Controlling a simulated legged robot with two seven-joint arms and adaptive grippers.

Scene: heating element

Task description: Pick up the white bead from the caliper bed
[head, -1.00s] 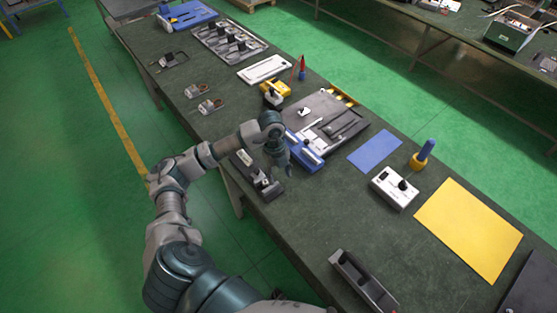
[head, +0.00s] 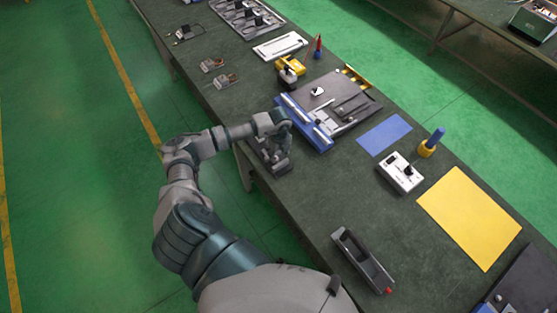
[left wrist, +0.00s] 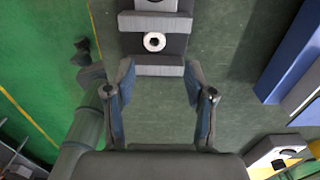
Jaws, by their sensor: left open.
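The white bead (left wrist: 154,41) is a small ring with a dark centre. It sits on a dark grey caliper bed (left wrist: 160,59) between lighter grey crosswise blocks, in the upper middle of the left wrist view. In the head view the bed (head: 262,155) lies near the left edge of the table, partly covered by my left gripper (head: 284,146), and I cannot make out the bead there. In the left wrist view my left gripper (left wrist: 159,76) is open and empty, its fingertips apart just below the bead in the picture. My right gripper is not in view.
A blue fixture (head: 298,117) stands close to the right of the bed. Beyond it is a grey board (head: 334,88) with parts. A blue mat (head: 384,134), a white box (head: 397,176) and a dark tray (head: 355,254) lie farther right. The table between bed and tray is clear.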

